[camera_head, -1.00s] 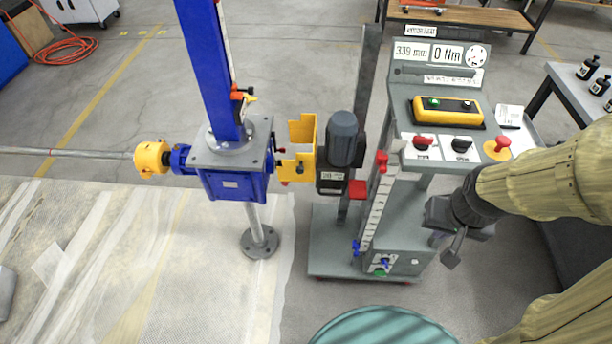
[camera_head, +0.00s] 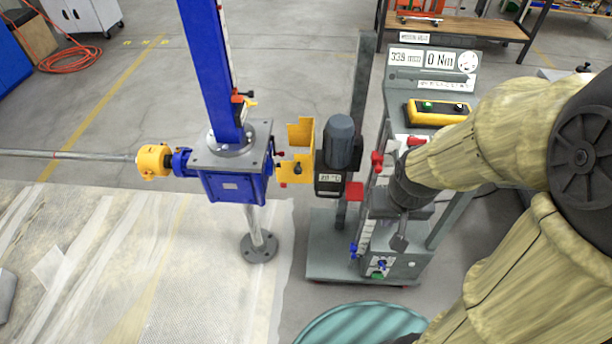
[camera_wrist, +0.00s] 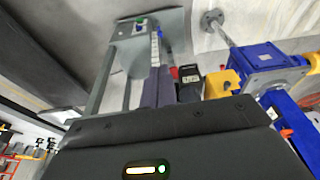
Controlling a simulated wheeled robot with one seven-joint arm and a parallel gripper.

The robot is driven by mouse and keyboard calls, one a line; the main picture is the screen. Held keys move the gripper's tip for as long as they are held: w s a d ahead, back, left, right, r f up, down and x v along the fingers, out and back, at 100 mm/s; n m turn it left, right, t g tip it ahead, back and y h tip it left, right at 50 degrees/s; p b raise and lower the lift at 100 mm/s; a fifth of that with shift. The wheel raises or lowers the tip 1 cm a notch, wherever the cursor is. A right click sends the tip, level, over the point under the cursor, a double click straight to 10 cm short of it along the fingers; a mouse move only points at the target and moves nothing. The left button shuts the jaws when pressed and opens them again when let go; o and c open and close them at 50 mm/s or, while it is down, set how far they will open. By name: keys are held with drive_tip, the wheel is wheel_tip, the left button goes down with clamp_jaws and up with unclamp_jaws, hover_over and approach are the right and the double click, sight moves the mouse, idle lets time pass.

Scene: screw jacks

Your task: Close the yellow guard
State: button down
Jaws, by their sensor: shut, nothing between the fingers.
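The yellow guard (camera_head: 301,135) is a notched plate with a lower yellow part, between the blue screw jack's gearbox (camera_head: 232,186) and the dark motor (camera_head: 339,142). Its upper plate stands up and the coupling space looks uncovered. In the wrist view the guard (camera_wrist: 216,84) shows beside the motor (camera_wrist: 189,86), partly hidden by my gripper's body. My gripper (camera_head: 399,243) is shut and empty, right of the motor and guard, in front of the grey trolley. Its shut fingers (camera_wrist: 157,86) also show in the wrist view, apart from the guard.
The grey trolley (camera_head: 322,262) carries the motor, a post and a control panel with a yellow button box (camera_head: 425,112). A red handle (camera_head: 377,160) sits between motor and gripper. A yellow coupling (camera_head: 152,160) and long shaft lie left. A teal round top (camera_head: 365,325) is in front.

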drive_tip(key=w+f+m+t+y+b, duration=0.1)
drive_tip(key=w+f+m+t+b, duration=0.4)
drive_tip(key=w+f+b, duration=0.7)
drive_tip(key=w+a+f+m+t+y+b, duration=0.3)
drive_tip(key=w+a+f+t+y+b, duration=0.1)
drive_tip(key=y, duration=0.5)
drive_tip(key=shift+w+a+m+t+b, duration=0.3)
drive_tip(key=shift+w+a+t, duration=0.4)
drive_tip(key=shift+w+a, duration=0.45)
drive_tip(key=shift+f, duration=0.1)
approach(300, 166)
drive_tip(key=w+d, duration=0.2)
drive_tip(key=w, duration=0.1)
drive_tip(key=shift+w+a+f, duration=0.15)
drive_tip(key=shift+a, duration=0.6)
drive_tip(key=shift+w+a+f, duration=0.15)
drive_tip(key=shift+a+f, duration=0.05)
drive_tip(key=shift+a, duration=0.55)
drive_tip(key=shift+w+a+f, duration=0.15)
drive_tip(key=shift+a, duration=0.6)
